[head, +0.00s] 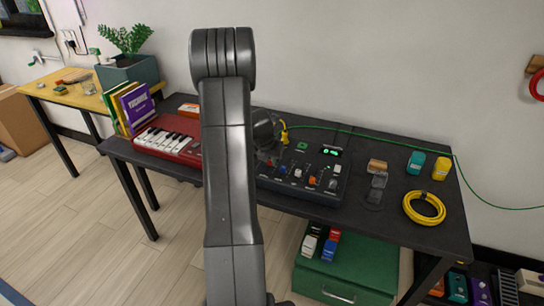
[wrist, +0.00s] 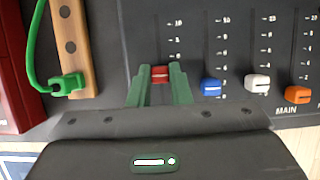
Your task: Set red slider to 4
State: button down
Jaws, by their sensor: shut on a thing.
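The red slider (wrist: 159,74) is a small red cap on the dark mixer panel (wrist: 200,20) in the wrist view. My gripper (wrist: 160,72) has its two green fingers closed on the cap, one on each side. The cap stands in the lower half of its scale, below the printed marks 10, 8 and 6. The right finger covers the lower marks, so I cannot read its exact value.
In the wrist view, blue (wrist: 210,86), white (wrist: 257,84) and orange (wrist: 297,94) sliders stand to the right. A green cable plug (wrist: 68,84) is at the left. In the head view, a red keyboard (head: 165,144) lies left and a yellow cable coil (head: 424,208) right.

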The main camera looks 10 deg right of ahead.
jog(key=c, duration=1.3)
grip_release()
jog(key=v, duration=1.4)
jog(key=shift+p, duration=0.3)
jog(key=shift+w+d+f, duration=0.1)
jog(key=shift+f, duration=0.05)
jog(key=x, duration=1.3)
jog(key=shift+w+f+b, duration=0.1)
jog(key=shift+f+b, duration=0.2)
jog(key=shift+f, duration=0.05)
jog(key=shift+r, duration=0.1)
